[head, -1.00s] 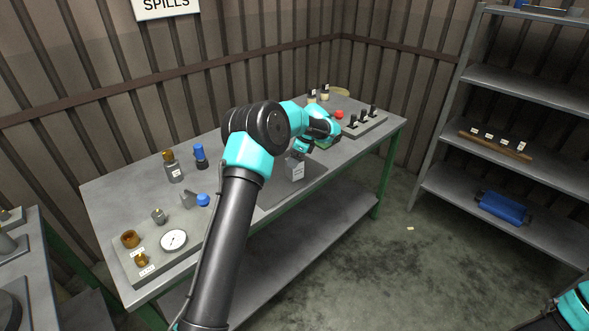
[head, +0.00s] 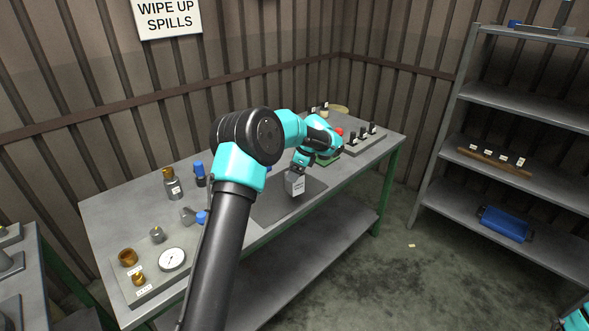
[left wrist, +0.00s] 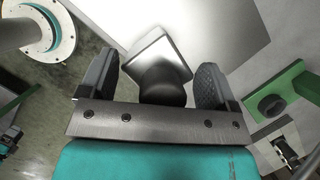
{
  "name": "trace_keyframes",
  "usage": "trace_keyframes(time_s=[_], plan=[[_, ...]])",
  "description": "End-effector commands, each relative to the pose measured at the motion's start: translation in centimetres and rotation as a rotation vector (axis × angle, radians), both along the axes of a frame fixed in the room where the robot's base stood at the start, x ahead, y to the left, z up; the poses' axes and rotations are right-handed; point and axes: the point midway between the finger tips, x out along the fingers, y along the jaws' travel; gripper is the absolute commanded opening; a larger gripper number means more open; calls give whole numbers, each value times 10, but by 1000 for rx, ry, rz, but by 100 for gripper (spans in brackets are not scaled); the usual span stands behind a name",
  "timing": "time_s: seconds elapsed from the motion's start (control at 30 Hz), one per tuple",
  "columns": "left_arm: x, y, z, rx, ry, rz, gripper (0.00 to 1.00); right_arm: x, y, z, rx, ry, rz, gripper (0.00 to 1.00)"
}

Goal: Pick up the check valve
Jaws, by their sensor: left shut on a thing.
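A grey block-shaped part with a white label (head: 298,186) is over the dark mat (head: 268,208) on the workbench. The label is too small to read, so I cannot confirm that it is the check valve. My left gripper (head: 302,168) comes down on it from above. In the left wrist view, the part's dark rounded neck (left wrist: 163,88) is between the two fingers of my left gripper (left wrist: 158,85), with its square grey body beyond. The gripper is shut on this part. I cannot tell whether it touches the mat. My right gripper is not in view.
A green block (head: 328,159) stands close behind the gripper. A tray with black upright parts (head: 362,138) is at the right end. A round gauge (head: 172,260), brass fittings (head: 128,257) and blue-capped parts (head: 199,172) are at the left. A shelf (head: 500,165) stands at the right.

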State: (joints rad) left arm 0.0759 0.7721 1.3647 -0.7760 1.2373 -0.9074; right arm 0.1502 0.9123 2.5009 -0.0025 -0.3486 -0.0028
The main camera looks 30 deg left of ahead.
Motion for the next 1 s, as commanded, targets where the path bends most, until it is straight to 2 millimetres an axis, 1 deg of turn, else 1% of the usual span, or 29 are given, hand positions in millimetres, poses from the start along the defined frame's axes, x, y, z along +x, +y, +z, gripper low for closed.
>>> trace_keyframes(time_s=[0.5,0.6,0.8,1.0], plan=[[-80,-49,10,0,-1,-3,19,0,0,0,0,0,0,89],[-93,-57,12,0,-3,-2,19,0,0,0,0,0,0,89],[-108,-67,13,1,-2,-1,19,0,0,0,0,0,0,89],[-112,-69,13,0,-1,1,19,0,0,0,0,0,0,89]])
